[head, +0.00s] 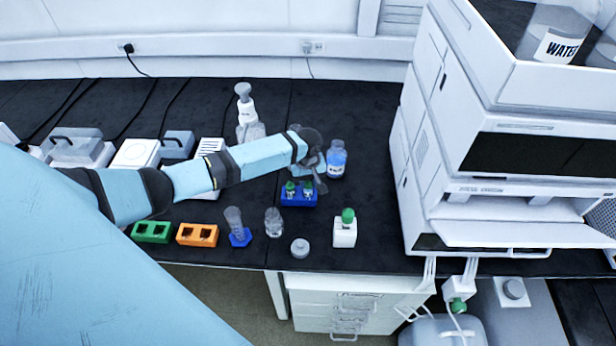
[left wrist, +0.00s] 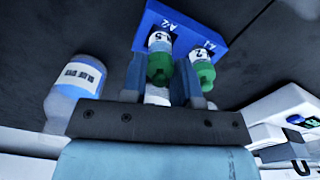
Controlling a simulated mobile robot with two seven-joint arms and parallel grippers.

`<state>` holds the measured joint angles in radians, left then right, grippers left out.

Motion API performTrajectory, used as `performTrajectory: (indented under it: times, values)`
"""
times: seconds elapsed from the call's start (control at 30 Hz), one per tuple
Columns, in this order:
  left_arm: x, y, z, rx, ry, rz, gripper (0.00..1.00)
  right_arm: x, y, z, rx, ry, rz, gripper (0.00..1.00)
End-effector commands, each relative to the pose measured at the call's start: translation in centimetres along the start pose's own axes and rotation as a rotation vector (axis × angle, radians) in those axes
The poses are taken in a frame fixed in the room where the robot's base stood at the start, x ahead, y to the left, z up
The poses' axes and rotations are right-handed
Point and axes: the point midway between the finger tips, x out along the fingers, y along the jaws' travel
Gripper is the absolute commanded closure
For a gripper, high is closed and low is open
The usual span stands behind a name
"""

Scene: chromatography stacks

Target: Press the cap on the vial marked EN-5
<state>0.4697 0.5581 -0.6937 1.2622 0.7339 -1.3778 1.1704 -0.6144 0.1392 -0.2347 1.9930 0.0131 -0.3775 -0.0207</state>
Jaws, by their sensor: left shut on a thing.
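The blue rack (head: 298,201) stands on the dark bench and holds two vials with green caps; in the left wrist view the rack (left wrist: 196,22) bears the marks A-2 and A-1. The vial whose label ends in 5 (left wrist: 159,41) is in the A-2 place, with a green cap (left wrist: 160,68) at its top. My left gripper (left wrist: 160,75) is shut on this green cap. It also shows from above, over the rack, in the head view (head: 308,178). The neighbouring vial (left wrist: 202,56), with a 2 on its label, stands in A-1. My right gripper is out of view.
A blue-labelled bottle (head: 336,160) stands close behind the rack, to the right. In front are a clear bottle (head: 273,222), a grey round item (head: 299,248) and a white green-topped container (head: 344,230). Green (head: 151,233) and orange (head: 197,236) racks lie left. The instrument stack (head: 450,150) rises at right.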

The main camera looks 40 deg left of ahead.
Motion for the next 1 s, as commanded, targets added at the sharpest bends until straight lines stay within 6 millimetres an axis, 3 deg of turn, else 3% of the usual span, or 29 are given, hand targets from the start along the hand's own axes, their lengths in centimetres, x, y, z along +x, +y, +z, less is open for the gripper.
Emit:
performTrajectory:
  times: [0.27, 0.3, 0.4, 0.6, 0.7, 0.73, 1.0]
  values:
    - [0.02, -0.01, -0.01, 0.000, 0.000, 0.000, 0.94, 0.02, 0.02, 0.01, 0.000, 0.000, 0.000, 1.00]
    - [0.01, 0.00, -0.01, 0.000, 0.000, 0.000, 0.66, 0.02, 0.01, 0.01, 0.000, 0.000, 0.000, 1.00]
    - [0.01, 0.00, -0.01, 0.000, 0.000, 0.000, 0.43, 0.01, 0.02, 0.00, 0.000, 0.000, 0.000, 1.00]
    - [0.00, -0.01, -0.01, 0.000, 0.000, 0.000, 0.43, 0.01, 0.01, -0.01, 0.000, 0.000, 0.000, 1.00]
    - [0.00, 0.00, -0.01, 0.000, 0.000, 0.000, 0.20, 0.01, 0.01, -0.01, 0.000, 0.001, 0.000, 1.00]
    - [0.00, 0.00, -0.01, 0.000, 0.000, 0.000, 0.17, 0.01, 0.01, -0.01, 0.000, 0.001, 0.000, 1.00]
    - [0.00, 0.00, -0.02, 0.000, 0.000, 0.000, 0.17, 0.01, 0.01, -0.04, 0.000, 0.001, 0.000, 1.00]
